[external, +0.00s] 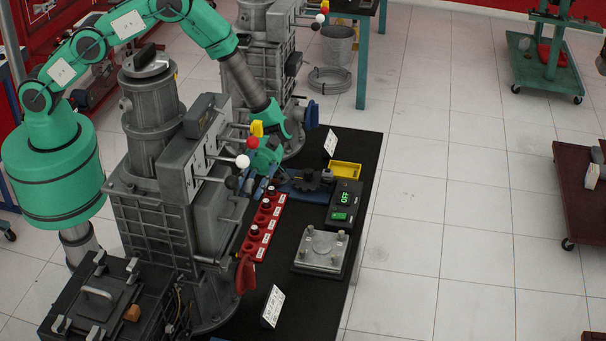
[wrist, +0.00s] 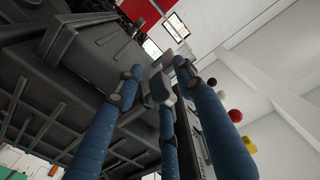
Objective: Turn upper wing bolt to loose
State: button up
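The grey engine trainer (external: 190,225) stands left of centre in the external view, with my green arm reaching over it. My gripper (external: 263,186) is low on its right side, behind the lever knobs, partly hidden. In the wrist view my gripper (wrist: 160,82) has three blue fingers with grey tips spread apart, pointing at the dark housing (wrist: 70,90). A small grey part (wrist: 181,62) shows just beyond the fingertips; I cannot tell whether it is the upper wing bolt or whether a finger touches it. No wing bolt is clearly recognisable in either view.
Levers with a white knob (external: 243,161), a red knob (external: 253,143) and a yellow knob (external: 257,128) stick out near my gripper. A red switch strip (external: 264,226), a box reading OFF (external: 343,206) and a yellow tray (external: 345,169) lie right.

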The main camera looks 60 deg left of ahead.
grip_shut()
jog(key=shift+t+y+p, duration=0.5)
jog(key=shift+p, duration=0.05)
dwell(0.9)
jog(key=shift+r+t+y+p, duration=0.15)
jog(key=shift+t+y+p, duration=0.45)
jog(key=shift+p, duration=0.3)
jog(key=t+y+p, duration=0.2)
jog(key=p, duration=0.2)
jog(key=shift+a, duration=0.1)
jog(key=shift+t+y+p, duration=0.8)
jog(key=shift+p, duration=0.4)
jog(key=shift+w+a+f+t+y+p, duration=0.1)
jog(key=shift+f+t+y+p, duration=0.4)
jog(key=shift+t+y, duration=0.3)
